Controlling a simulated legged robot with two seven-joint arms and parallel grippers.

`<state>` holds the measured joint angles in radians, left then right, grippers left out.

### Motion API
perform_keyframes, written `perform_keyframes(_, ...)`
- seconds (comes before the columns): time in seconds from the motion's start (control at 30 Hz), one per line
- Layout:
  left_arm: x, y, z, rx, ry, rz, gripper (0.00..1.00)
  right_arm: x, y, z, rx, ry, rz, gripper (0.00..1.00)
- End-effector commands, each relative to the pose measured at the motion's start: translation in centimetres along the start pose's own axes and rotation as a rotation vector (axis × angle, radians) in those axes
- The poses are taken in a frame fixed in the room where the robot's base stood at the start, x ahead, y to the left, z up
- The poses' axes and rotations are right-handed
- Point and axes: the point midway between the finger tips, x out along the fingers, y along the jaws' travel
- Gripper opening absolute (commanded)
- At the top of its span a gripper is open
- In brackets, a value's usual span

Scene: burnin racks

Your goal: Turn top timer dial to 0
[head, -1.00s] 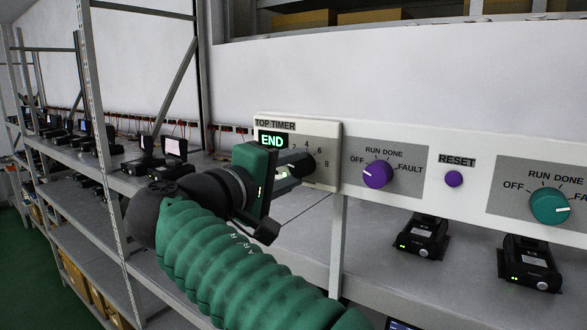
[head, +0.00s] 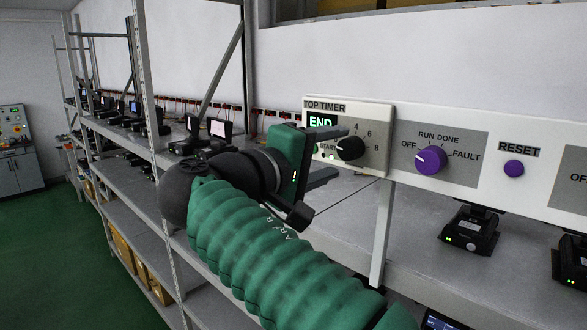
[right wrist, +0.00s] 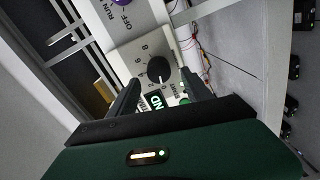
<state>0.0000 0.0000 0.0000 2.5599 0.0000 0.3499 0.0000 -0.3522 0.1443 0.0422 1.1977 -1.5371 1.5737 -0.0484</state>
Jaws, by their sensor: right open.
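The top timer panel (head: 376,140) is a pale box with a black dial (head: 350,149) and a green display (head: 320,120) reading END. In the right wrist view the dial (right wrist: 160,69) has a light pointer mark that seems to point toward the 0 end of the scale. My right gripper (head: 342,152) is open, its fingers spread in front of the panel. In the right wrist view its fingertips (right wrist: 163,88) stand on either side of the dial's line, apart from it and empty. The fingers and wrist hide part of the panel's left side. My left gripper is out of view.
A purple run knob (head: 430,160) and a purple reset button (head: 513,168) are to the right on the same long panel. Metal shelves with several black devices run along the left. A black device (head: 470,230) sits below the panel. Green floor (head: 60,260) is clear at left.

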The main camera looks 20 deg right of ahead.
Motion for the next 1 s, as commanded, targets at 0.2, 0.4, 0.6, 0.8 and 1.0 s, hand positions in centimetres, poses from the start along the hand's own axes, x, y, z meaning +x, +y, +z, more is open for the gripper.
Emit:
perform_keyframes(0.2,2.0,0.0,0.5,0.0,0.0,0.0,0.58,-6.5,-0.7,-0.3,0.0,0.008,-0.004,0.58)
perform_keyframes(0.4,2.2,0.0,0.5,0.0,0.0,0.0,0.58,-11.9,-0.5,-0.5,-0.002,0.006,-0.003,0.58)
perform_keyframes(0.6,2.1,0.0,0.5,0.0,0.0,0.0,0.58,-14.4,-0.4,-0.4,-0.003,0.002,-0.003,0.58)
perform_keyframes(0.8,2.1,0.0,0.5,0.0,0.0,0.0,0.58,-14.4,-0.4,-0.3,-0.003,0.0,-0.003,0.58)
perform_keyframes(1.0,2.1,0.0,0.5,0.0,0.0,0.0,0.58,-14.4,-0.4,-0.4,-0.003,0.001,-0.003,0.58)
